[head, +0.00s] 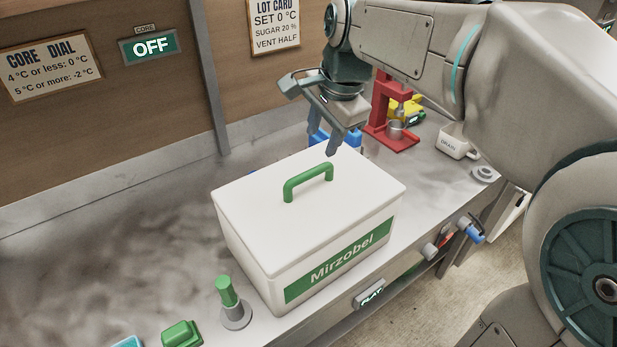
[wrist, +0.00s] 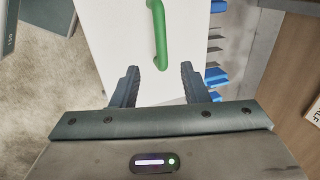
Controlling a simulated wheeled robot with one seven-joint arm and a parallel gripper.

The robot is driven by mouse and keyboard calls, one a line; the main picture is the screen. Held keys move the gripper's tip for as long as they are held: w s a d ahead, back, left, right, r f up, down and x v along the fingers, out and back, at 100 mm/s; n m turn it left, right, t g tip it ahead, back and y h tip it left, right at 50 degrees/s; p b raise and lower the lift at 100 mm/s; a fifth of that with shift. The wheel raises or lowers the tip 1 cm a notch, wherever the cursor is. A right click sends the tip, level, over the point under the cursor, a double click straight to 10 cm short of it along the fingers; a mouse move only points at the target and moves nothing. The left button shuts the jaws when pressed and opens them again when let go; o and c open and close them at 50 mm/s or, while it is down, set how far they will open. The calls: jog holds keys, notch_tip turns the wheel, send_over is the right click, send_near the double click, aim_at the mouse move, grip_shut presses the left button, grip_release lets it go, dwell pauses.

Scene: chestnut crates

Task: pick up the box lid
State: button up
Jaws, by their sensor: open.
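The box lid (head: 250,195) is white and flat with a green arched handle (head: 308,180). It sits on a white box (head: 250,247) with a green "Mirzobel" label, on the grey counter. My gripper (head: 345,142) is above the far right part of the lid, beyond the handle, and is open and empty. In the wrist view the open fingers (wrist: 159,80) are over the white lid (wrist: 115,40), with the near end of the green handle (wrist: 159,35) between and just ahead of the fingertips. I cannot tell the exact height of the fingers over the lid.
A red press (head: 390,112) and a blue object (head: 352,138) stand behind the box. A white mug (head: 456,142) is at the right. A green-topped knob (head: 229,295) and a green block (head: 182,334) are in front. The counter left of the box is clear.

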aim_at(310, 172)
jog(key=p+x, duration=0.1)
jog(key=x, duration=1.2)
jog(key=shift+a, duration=0.15)
grip_shut()
